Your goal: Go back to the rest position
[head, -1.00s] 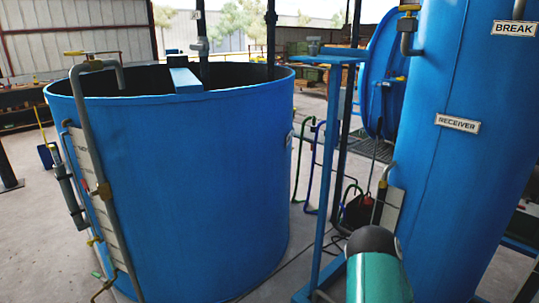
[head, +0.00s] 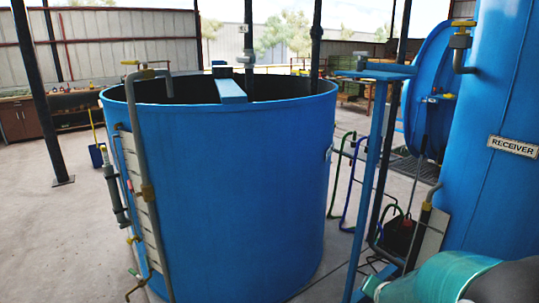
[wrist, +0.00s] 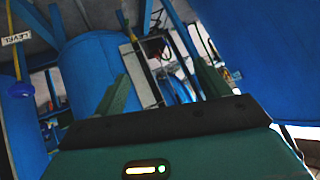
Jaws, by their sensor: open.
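My gripper (wrist: 161,88) shows in the wrist view, with its two dark green fingers spread well apart and nothing seen between them. Beyond the fingers are a blue tank (wrist: 95,70) on the left and a large blue surface on the right. A teal link of my arm lies across the lower right corner of the head view, in front of the receiver vessel (head: 485,195). The gripper itself is not visible in the head view.
A large open-topped blue tank (head: 230,190) stands at centre, with pipes and valves on its left side. A blue stand (head: 372,170) and hoses fill the space between tank and receiver. Concrete floor (head: 45,230) is clear at left.

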